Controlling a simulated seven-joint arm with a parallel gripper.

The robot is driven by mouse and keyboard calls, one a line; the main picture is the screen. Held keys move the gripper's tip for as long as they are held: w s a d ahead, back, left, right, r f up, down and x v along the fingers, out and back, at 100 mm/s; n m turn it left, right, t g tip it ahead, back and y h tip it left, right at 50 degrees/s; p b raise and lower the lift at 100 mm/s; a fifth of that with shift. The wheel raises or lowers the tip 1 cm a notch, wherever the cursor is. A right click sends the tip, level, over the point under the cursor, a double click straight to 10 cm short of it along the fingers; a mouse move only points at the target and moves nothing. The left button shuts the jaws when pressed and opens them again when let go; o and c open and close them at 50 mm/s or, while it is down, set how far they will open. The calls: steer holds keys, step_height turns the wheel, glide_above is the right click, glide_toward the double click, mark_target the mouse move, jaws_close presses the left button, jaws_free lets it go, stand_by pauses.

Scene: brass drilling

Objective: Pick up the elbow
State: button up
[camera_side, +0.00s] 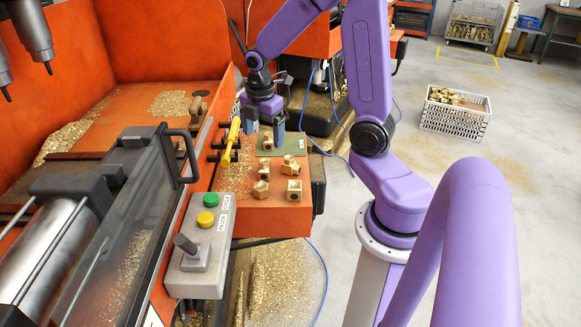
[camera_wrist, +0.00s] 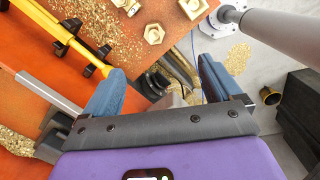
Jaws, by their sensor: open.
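Several brass fittings lie on the orange shelf (camera_side: 245,213) in the side view. They include a block-like one (camera_side: 294,189) with a round opening, one in the middle (camera_side: 289,165) and a lower-left one (camera_side: 261,189). I cannot tell for sure which is the elbow. My gripper (camera_side: 264,133) is open and empty, with its blue fingers pointing down near the shelf's far end, beyond most of the fittings. In the wrist view my gripper (camera_wrist: 162,70) has nothing between its fingers. A hex-shaped fitting (camera_wrist: 154,33) and another fitting (camera_wrist: 193,7) show beyond the fingertips, apart from them.
A control box (camera_side: 202,245) with a lever stands in front. A green plate (camera_side: 290,143) lies on the shelf. A white crate (camera_side: 455,118) stands on the floor.

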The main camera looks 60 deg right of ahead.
steer(key=n, duration=0.2)
glide_above(292, 159)
steer(key=w+a, duration=0.1)
steer(key=a, duration=0.1)
step_height(292, 159, down, 3)
steer(key=shift+g, duration=0.3)
steer(key=f, duration=0.4)
steer(key=d+f, duration=0.1)
steer(key=f, duration=0.2)
steer(key=d+f, duration=0.1)
steer(key=f, duration=0.3)
steer(key=shift+f, duration=0.3)
steer(key=shift+s+f, duration=0.2)
steer(key=shift+f, duration=0.65)
steer(key=shift+s+f, duration=0.2)
steer(key=shift+f, duration=0.6)
steer(key=shift+w+d+f, duration=0.1)
steer(key=shift+d+f, duration=0.05)
steer(key=shift+f, duration=0.8)
steer(key=c, duration=1.7)
steer(key=shift+o, duration=0.2)
steer(key=shift+r, duration=0.1)
